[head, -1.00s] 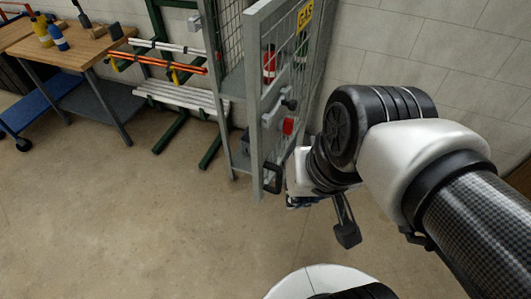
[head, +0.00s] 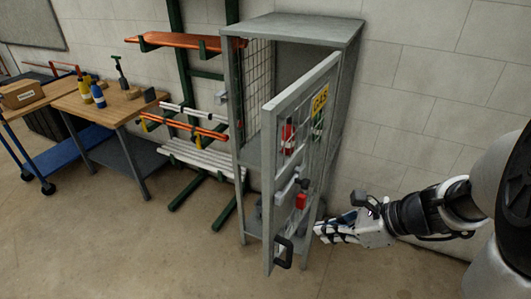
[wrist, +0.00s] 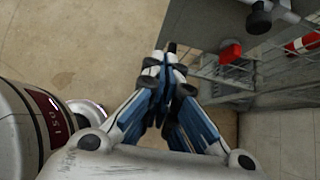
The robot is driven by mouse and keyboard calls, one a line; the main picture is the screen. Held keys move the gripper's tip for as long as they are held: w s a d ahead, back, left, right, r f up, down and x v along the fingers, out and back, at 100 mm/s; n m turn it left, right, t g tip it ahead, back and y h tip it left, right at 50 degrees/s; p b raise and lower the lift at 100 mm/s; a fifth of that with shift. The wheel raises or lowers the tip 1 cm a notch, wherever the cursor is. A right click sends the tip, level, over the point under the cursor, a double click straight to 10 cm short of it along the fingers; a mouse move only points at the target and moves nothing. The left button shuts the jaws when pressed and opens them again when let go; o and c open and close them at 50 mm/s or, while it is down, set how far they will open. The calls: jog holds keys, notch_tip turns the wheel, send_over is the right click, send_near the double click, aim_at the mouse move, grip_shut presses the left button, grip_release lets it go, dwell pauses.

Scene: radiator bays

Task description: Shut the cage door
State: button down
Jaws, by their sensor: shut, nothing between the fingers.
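The grey cage (head: 301,25) stands against the wall in the head view, with mesh sides. Its door (head: 273,190), with a yellow GAS sign (head: 320,101), is swung open toward the front. A black handle (head: 284,252) sits low on the door's free edge, and a red block (head: 300,202) and a grey latch part are above it. My gripper (head: 318,233) is just right of the door, on the outer side, apart from the handle in the picture. Its fingers are shut and empty in the wrist view (wrist: 170,55), where the red block (wrist: 230,53) shows to the right.
Left of the cage is a green rack (head: 178,60) with orange and white bars. A wooden table (head: 110,105) with bottles and a blue cart (head: 70,150) stand farther left. A red cylinder (head: 287,138) shows through the door mesh. The floor in front is clear.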

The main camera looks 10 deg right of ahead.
jog(key=b+x, duration=0.1)
jog(key=x, duration=0.3)
jog(key=w+a+r+b+x, duration=0.1)
jog(key=b+x, duration=0.1)
jog(key=x, duration=0.2)
jog(key=r+b+x, duration=0.1)
jog(key=b+x, duration=0.1)
jog(key=x, duration=0.3)
jog(key=shift+w+a, duration=0.15)
jog(key=shift+w, duration=0.15)
jog(key=shift+w, duration=0.1)
